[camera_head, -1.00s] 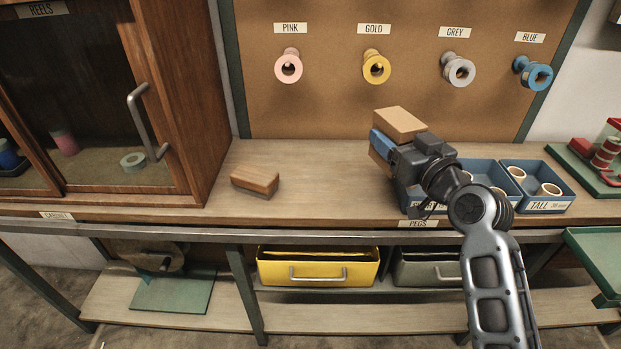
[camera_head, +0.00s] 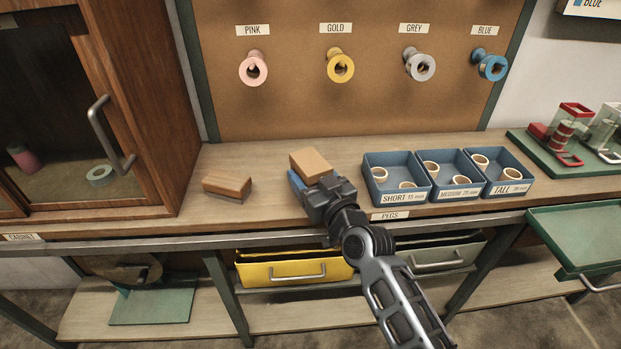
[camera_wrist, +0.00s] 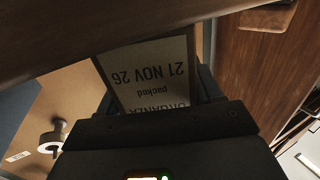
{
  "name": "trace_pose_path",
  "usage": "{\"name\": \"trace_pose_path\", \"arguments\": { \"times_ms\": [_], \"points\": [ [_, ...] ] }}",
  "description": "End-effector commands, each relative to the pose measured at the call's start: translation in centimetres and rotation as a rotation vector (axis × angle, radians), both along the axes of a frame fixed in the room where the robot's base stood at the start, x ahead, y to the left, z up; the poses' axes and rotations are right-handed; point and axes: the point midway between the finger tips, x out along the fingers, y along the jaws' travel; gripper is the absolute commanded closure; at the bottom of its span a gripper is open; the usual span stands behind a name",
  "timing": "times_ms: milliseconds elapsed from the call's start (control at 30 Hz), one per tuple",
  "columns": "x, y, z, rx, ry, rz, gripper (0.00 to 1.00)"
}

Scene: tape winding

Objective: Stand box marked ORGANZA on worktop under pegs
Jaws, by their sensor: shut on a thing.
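My gripper (camera_head: 304,184) is shut on a brown cardboard box (camera_head: 311,163), over the worktop (camera_head: 262,160) in front of the pegboard. In the wrist view the box (camera_wrist: 152,75) carries a pale label, upside down, reading ORGANZA, packed, 21 NOV 26; part of the first word is cut off by the gripper. I cannot tell whether the box's underside touches the worktop. The pink peg (camera_head: 254,68), gold peg (camera_head: 340,65), grey peg (camera_head: 419,65) and blue peg (camera_head: 489,64) stick out of the board behind, each under its name label.
A wooden block (camera_head: 228,188) lies left of my gripper, near the cabinet (camera_head: 150,90). Worktop between block and trays is otherwise clear.

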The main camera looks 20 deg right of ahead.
Motion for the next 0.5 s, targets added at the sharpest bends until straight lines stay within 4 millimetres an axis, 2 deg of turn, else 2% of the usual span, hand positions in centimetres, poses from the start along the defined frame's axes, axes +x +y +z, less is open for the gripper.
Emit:
{"name": "trace_pose_path", "arguments": {
  "times_ms": [367,400,500],
  "points": [
    [0.01,-0.03,-0.29,-0.001,-0.002,0.0,0.7],
    [0.0,-0.02,-0.24,-0.001,-0.001,0.0,0.33],
    [0.0,-0.02,-0.19,0.0,-0.001,0.0,0.24]
  ]
}}
